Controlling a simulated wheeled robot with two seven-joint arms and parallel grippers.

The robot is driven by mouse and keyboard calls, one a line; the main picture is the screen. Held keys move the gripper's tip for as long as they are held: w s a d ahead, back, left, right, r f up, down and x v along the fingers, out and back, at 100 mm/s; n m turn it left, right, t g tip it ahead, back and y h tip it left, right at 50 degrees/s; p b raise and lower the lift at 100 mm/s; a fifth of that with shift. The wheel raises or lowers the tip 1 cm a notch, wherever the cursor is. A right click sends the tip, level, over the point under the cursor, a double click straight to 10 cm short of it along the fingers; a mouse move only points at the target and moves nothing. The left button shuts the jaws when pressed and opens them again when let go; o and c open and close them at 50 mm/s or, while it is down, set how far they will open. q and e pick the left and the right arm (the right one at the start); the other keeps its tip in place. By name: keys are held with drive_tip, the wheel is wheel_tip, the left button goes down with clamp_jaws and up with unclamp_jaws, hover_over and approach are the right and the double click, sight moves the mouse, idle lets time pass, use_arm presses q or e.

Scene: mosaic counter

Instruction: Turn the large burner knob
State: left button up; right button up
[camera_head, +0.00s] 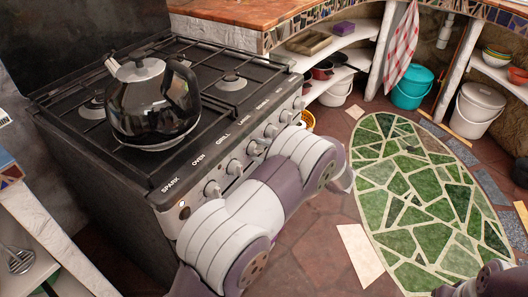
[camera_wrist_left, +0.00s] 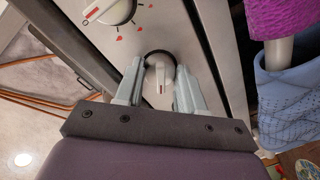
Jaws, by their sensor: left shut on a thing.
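The black stove (camera_head: 105,155) stands at the left in the head view, with a row of pale control knobs (camera_head: 255,148) along its front panel. The word LARGE (camera_head: 243,112) is printed on the rim above some of them. In the left wrist view my left gripper (camera_wrist_left: 159,80) is shut on a pale control knob (camera_wrist_left: 161,77), one finger on each side. A bigger dial (camera_wrist_left: 110,10) with red marks sits beside it on the panel. In the head view my left arm hides the gripper's contact, so I cannot tell which knob it holds. My right gripper is not in view.
A black kettle (camera_head: 150,100) stands on the hob. A green mosaic mat (camera_head: 420,200) lies on the open floor to the right. A teal bucket (camera_head: 411,88) and a white bucket (camera_head: 476,110) stand behind it. A checked towel (camera_head: 401,45) hangs from the counter.

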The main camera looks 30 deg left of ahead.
use_arm(q)
drive_tip(key=shift+f, duration=0.1)
drive_tip(key=o, duration=1)
drive_tip(key=shift+o, duration=0.2)
drive_tip(key=d+p, duration=0.2)
drive_tip(key=d, duration=1)
drive_tip(key=shift+s+d+r, duration=0.3)
drive_tip(key=shift+d+r, duration=0.05)
drive_tip(key=shift+r, duration=0.1)
clamp_jaws()
